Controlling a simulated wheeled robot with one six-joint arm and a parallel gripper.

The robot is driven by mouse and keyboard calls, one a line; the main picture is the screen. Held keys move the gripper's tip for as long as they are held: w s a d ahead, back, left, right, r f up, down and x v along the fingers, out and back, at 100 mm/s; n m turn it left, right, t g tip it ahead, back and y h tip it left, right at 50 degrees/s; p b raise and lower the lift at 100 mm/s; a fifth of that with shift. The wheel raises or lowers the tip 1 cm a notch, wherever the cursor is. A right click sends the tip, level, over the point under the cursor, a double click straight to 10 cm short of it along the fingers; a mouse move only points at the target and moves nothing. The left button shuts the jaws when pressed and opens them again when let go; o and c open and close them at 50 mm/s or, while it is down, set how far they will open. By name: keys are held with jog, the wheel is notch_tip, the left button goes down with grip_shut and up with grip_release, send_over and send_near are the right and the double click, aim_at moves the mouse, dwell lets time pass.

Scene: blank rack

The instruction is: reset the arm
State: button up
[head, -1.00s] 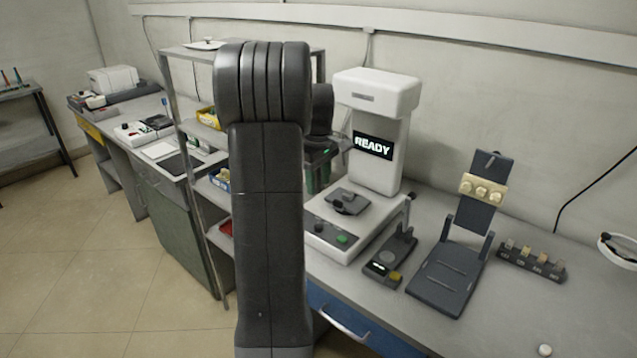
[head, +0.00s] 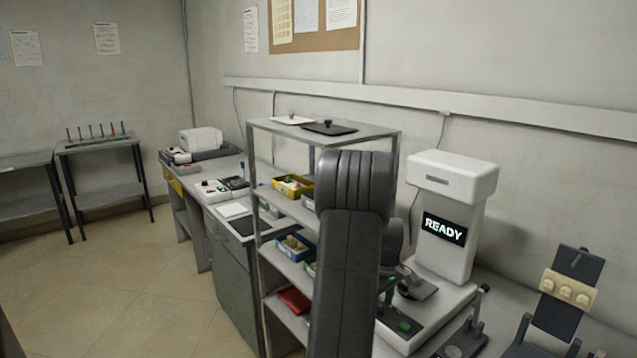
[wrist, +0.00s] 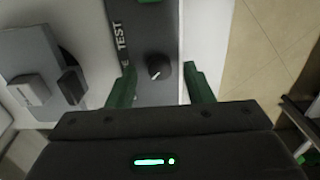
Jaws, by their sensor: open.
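My arm stands in the middle of the head view and hides part of the white machine behind it. My gripper shows in the wrist view (wrist: 160,80), with its two green fingers apart and nothing between them. Below it is a dark panel (wrist: 152,32) marked "TEST" with a round knob (wrist: 158,67); whether the fingers touch anything I cannot tell. In the head view the gripper is mostly hidden behind my arm. The white machine (head: 452,180) has a screen (head: 443,228) reading "READY".
A shelf rack (head: 390,135) with bins stands left of my arm, close to it. A dark stand (head: 560,310) with a cream block (head: 569,290) is at the right. A bench (head: 200,185) runs along the back left. The floor (head: 150,290) at left is clear.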

jog(key=shift+f, duration=0.4)
jog(key=shift+r, duration=0.1)
notch_tip(320, 180, up, 14)
notch_tip(320, 180, down, 14)
jog(key=m, duration=0.4)
jog(key=shift+m, duration=0.3)
jog(key=m, duration=0.4)
jog(key=shift+m+p, duration=0.3)
jog(key=shift+m, duration=0.1)
jog(key=m, duration=0.4)
jog(key=shift+m, duration=0.3)
jog(key=shift+m+p, duration=0.5)
jog(key=shift+m, duration=1.5)
